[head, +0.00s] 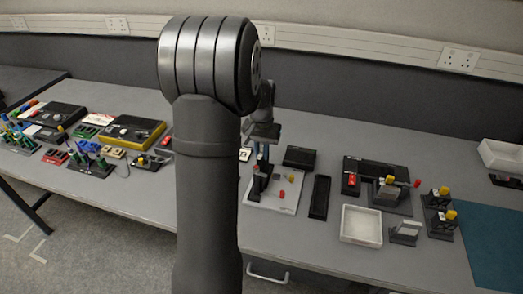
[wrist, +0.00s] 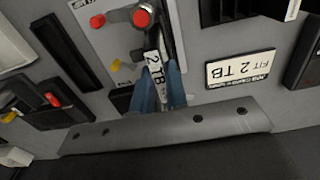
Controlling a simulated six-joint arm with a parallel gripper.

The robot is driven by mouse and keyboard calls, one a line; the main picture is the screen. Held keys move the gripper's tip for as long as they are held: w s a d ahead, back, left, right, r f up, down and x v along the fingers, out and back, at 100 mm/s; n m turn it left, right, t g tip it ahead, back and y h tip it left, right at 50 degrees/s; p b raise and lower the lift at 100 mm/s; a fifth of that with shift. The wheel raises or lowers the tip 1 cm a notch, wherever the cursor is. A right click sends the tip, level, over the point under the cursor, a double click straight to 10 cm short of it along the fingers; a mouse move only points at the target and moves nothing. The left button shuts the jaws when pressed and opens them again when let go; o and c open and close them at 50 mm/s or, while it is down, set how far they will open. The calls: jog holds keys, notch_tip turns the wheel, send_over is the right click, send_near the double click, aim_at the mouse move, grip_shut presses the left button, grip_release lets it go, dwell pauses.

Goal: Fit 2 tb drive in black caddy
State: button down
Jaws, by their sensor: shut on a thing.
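My gripper (wrist: 158,90) has blue fingers and is shut on a slim dark piece with a white "2 TB" label (wrist: 153,62), which I take as the 2 TB drive. In the head view my gripper (head: 262,163) is over a pale plate (head: 288,204), with a dark piece under it. The drive's lower end and its contact with the plate are unclear. I cannot tell which black part is the caddy.
A "FIT 2 TB" card (wrist: 240,69) lies beside my gripper. The plate bears red (head: 282,194) and yellow knobs. A long black tray (head: 320,197), a black box (head: 299,157) and a white bin (head: 361,225) stand to the right. A blue mat (head: 490,245) is clear.

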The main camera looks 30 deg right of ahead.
jog(key=shift+f, duration=1.05)
jog(key=shift+f, duration=0.1)
jog(key=shift+f, duration=0.6)
jog(key=c, duration=1)
grip_release()
jog(key=shift+c, duration=0.2)
jog(key=shift+r, duration=3.8)
